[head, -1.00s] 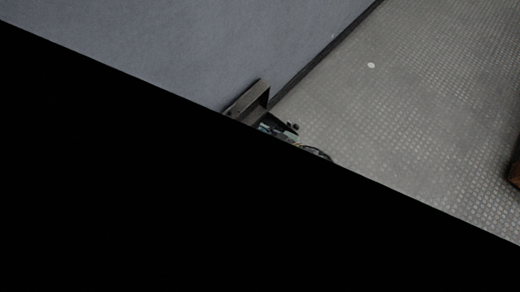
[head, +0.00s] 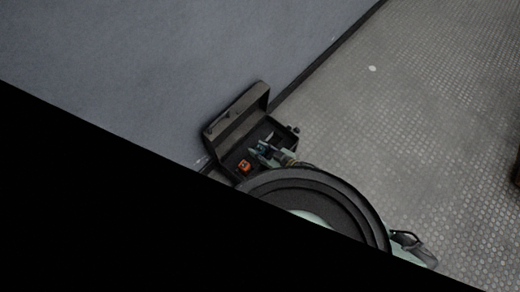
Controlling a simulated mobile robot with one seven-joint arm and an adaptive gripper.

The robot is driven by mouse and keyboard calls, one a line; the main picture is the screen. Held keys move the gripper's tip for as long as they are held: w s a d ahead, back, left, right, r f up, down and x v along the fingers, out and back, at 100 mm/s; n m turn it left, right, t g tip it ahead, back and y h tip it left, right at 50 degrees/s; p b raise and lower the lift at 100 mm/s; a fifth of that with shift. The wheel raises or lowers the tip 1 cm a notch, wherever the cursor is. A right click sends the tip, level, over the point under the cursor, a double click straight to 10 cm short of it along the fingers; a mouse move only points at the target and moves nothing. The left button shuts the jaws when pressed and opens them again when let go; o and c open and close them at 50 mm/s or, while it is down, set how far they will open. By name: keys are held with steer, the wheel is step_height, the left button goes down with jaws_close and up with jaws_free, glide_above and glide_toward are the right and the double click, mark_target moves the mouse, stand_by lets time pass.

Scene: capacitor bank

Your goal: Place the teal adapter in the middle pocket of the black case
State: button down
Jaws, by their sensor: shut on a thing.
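The black case (head: 207,135) stands open against the grey wall, its lid leaning back, in the head view. My gripper (head: 266,148) is over the right part of the case's inside, small and partly hidden by my own arm. It is shut on a small teal piece, the teal adapter (head: 261,146), at or just above the pockets. I cannot tell whether the adapter touches the case or which pocket it is over. An orange item (head: 244,166) sits inside the case, left of and below my gripper in the picture. The pocket edges are too dark to make out.
The blue-grey wall (head: 150,60) rises right behind the case. The patterned floor (head: 430,120) to the right is clear, with one small white spot (head: 372,69). A brown object (head: 517,175) shows at the right edge. Black fills the lower left and hides everything there.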

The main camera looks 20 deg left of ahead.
steer(key=shift+f, duration=0.15)
steer(key=c, duration=1.2)
jaws_free()
steer(key=shift+r, duration=0.25)
steer(key=p+v, duration=0.2)
steer(key=v, duration=1)
steer(key=shift+f, duration=0.1)
